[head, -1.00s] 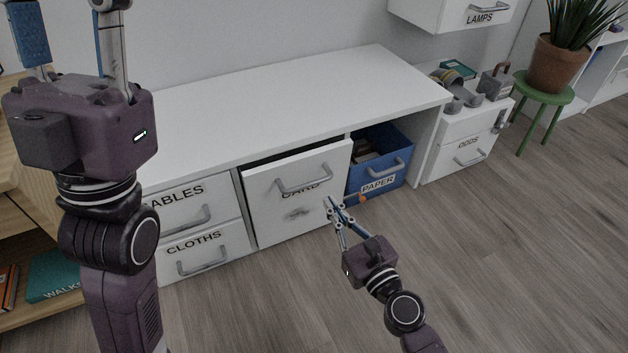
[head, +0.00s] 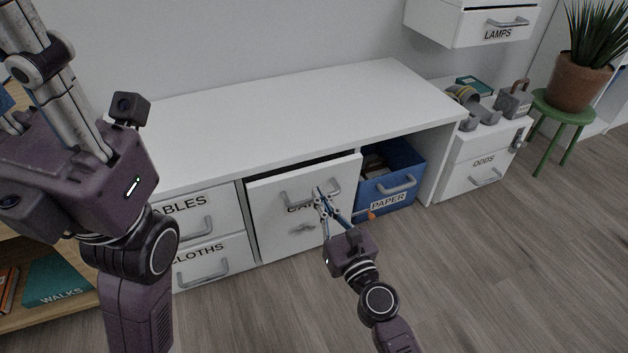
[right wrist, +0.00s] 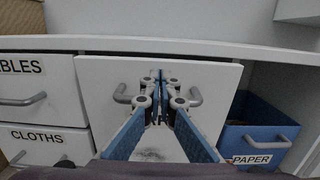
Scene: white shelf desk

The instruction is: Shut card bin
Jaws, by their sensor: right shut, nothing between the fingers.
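The card bin (head: 268,210) is a white front with a grey handle and a partly covered label, under the white desk top. It stands slightly ajar, with a dark gap along its top edge in the head view; the bin front also shows in the right wrist view (right wrist: 100,72). My right gripper (head: 318,194) is shut and empty, its fingertips in front of the bin at the handle's height. In the right wrist view the fingertips (right wrist: 160,78) overlap the handle's middle; I cannot tell whether they touch. My left gripper is at the upper left, its fingertips outside the picture.
The blue paper bin (head: 408,172) sits right of the card bin, with an orange-tipped item (head: 371,216) near its lower front. The cloths drawer (head: 225,262) is at left. The desk top (head: 270,115) is bare. The floor in front is clear.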

